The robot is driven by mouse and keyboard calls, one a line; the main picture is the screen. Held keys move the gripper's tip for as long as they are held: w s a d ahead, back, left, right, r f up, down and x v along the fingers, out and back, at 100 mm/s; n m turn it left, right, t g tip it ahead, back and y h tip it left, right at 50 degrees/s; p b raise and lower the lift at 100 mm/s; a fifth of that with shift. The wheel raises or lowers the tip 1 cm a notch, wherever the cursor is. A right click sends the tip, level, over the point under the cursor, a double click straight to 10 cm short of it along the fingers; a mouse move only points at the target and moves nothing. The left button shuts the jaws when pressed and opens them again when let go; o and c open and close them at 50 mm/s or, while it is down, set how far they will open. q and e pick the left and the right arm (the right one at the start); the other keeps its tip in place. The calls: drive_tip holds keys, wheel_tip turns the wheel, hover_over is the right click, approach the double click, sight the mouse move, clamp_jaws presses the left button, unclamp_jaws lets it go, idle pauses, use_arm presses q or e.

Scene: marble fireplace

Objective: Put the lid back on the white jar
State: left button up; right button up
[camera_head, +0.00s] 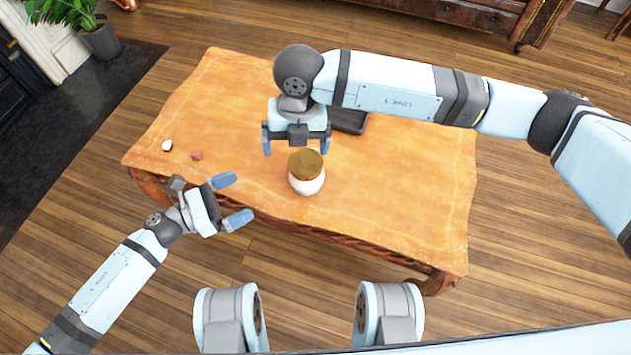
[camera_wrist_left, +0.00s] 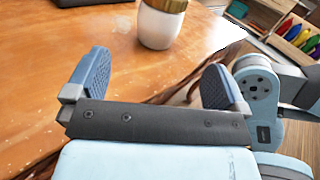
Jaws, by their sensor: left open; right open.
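The white jar (camera_head: 306,186) stands upright near the table's front edge, and its white body also shows in the left wrist view (camera_wrist_left: 157,28). The gold-brown lid (camera_head: 306,163) lies on top of the jar and covers its mouth. I cannot tell whether it is fully seated. My right gripper (camera_head: 297,147) is open and empty, pointing down just behind and above the lid, with its fingers apart. My left gripper (camera_head: 234,200) is open and empty, left of the jar by the table's front edge. In the left wrist view, the jar shows beyond the gap between its fingers (camera_wrist_left: 157,68).
The wooden table (camera_head: 400,190) has clear room to the right of the jar. A dark flat object (camera_head: 350,121) lies behind it, partly hidden by my right arm. A small white item (camera_head: 167,145) and a reddish one (camera_head: 197,154) lie at the left.

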sight(290, 178)
drive_tip(key=shift+w+d+f+t+h, duration=0.2)
drive_tip(key=shift+w+d+t+h, duration=0.25)
drive_tip(key=shift+w+d, duration=0.4)
use_arm(q)
drive_tip(key=shift+d+f+m+g, duration=0.1)
drive_tip(key=shift+f+m+g, duration=0.2)
drive_tip(key=shift+f+m, duration=0.25)
drive_tip(key=shift+d, duration=0.1)
drive_tip(key=x, duration=1.3)
drive_tip(key=shift+w+d+r, duration=0.1)
drive_tip(key=shift+w+d, duration=0.05)
drive_tip(key=shift+d, duration=0.15)
